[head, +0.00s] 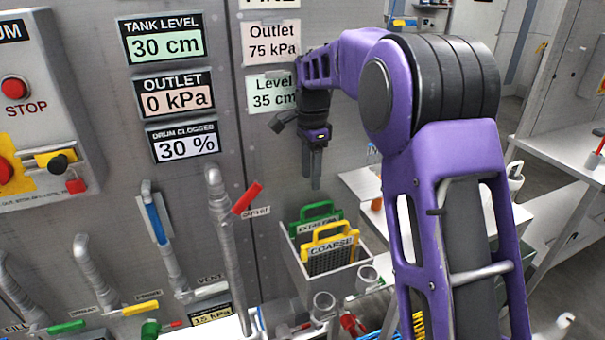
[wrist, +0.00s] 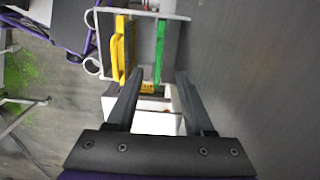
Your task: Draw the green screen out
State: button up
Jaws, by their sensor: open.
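In the wrist view the green screen (wrist: 159,50) shows edge-on, to the right of the yellow screen (wrist: 121,48). My gripper (head: 314,186) is above the box, with its fingers pointing down and apart from both screens. In the wrist view my gripper's fingers (wrist: 155,85) are spread with nothing between them, and the green screen lies in line with the gap. The lower parts of both screens are hidden in the box.
A grey panel wall with displays stands close behind the box. A grey pipe (head: 230,255) with a red handle (head: 247,198) rises left of the box. A white table (head: 362,187) stands at the right.

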aim_at(310, 220)
notch_tip(310, 220, down, 17)
jog(key=shift+s+f+b, duration=0.1)
jog(key=shift+f+b, duration=0.05)
jog(key=shift+b, duration=0.45)
grip_shut()
dwell(1.4)
jog(key=shift+r+p, duration=1.05)
jog(key=shift+r, duration=6.45)
